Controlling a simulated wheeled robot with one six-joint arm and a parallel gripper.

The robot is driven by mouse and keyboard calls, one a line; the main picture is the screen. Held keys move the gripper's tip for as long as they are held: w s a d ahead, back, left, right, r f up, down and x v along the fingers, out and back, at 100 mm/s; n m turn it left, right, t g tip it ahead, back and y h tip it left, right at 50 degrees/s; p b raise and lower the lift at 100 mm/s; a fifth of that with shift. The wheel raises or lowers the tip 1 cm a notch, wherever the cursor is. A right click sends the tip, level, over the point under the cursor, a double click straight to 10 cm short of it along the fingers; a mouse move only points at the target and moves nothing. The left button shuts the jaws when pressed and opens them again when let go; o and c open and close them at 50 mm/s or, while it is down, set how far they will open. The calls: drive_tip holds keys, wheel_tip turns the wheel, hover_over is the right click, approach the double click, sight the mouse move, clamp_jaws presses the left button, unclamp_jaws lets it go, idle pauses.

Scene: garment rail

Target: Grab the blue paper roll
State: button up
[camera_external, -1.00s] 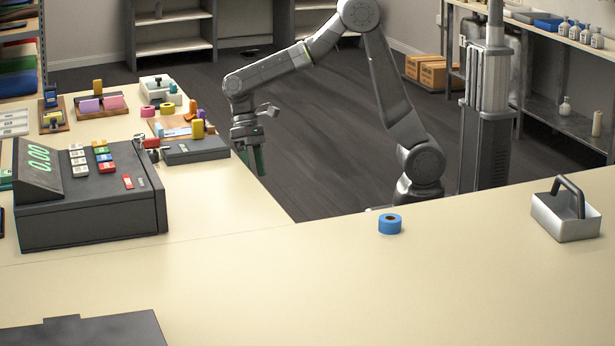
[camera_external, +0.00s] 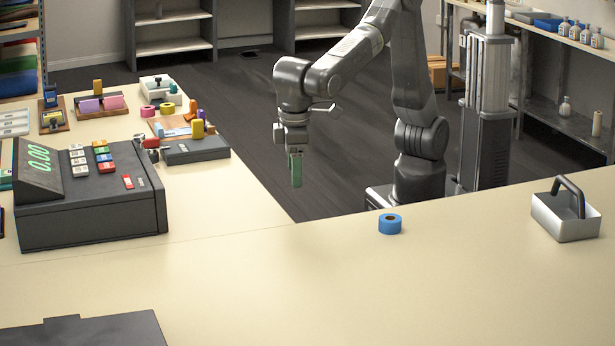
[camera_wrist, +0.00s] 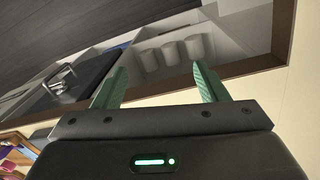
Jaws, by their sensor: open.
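The blue paper roll (camera_external: 390,225) lies flat on the cream counter, right of the middle in the external view. It is a short blue ring with a brown core. My gripper (camera_external: 296,172) hangs pointing down beyond the counter's back edge, to the left of the roll and apart from it. In the wrist view my gripper (camera_wrist: 158,85) shows two green fingers spread apart with nothing between them. The roll does not show in the wrist view.
A cash register (camera_external: 90,195) stands on the left of the counter (camera_external: 300,285). A grey metal caddy (camera_external: 566,215) with a dark handle stands at the right. Several stamps and tape rolls sit at the back left. The counter around the blue roll is clear.

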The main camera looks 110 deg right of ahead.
drive_tip(key=s+a+r+n+t+p, duration=0.1)
drive_tip(key=s+a+r, duration=0.2)
drive_tip(key=a, duration=0.4)
drive_tip(key=s+a+r+n+t+p, duration=0.1)
drive_tip(key=s+a+r+t, duration=0.2)
drive_tip(key=a, duration=0.5)
drive_tip(key=n+y+p, duration=0.1)
drive_tip(key=n+p, duration=0.1)
approach(393, 217)
drive_tip(key=f, duration=0.1)
drive_tip(key=w+f, duration=0.1)
drive_tip(key=f, duration=0.1)
drive_tip(key=shift+w+a+f+t, duration=0.2)
drive_tip(key=shift+a+f+t, duration=0.05)
drive_tip(key=shift+f+t, duration=0.1)
drive_tip(key=shift+y, duration=0.3)
drive_tip(key=shift+d+p+x, duration=0.15)
drive_tip(key=shift+p+x, duration=0.2)
drive_tip(key=shift+x, duration=0.95)
drive_tip(key=shift+d+p+x, duration=0.2)
drive_tip(key=shift+p+x, duration=0.1)
drive_tip(key=shift+x, duration=1)
drive_tip(key=shift+s+f, duration=0.1)
drive_tip(key=shift+s, duration=0.05)
drive_tip(key=c, duration=1.1)
wheel_tip(393, 217, up, 10)
drive_tip(key=shift+r+b, duration=0.1)
drive_tip(key=shift+b, duration=0.2)
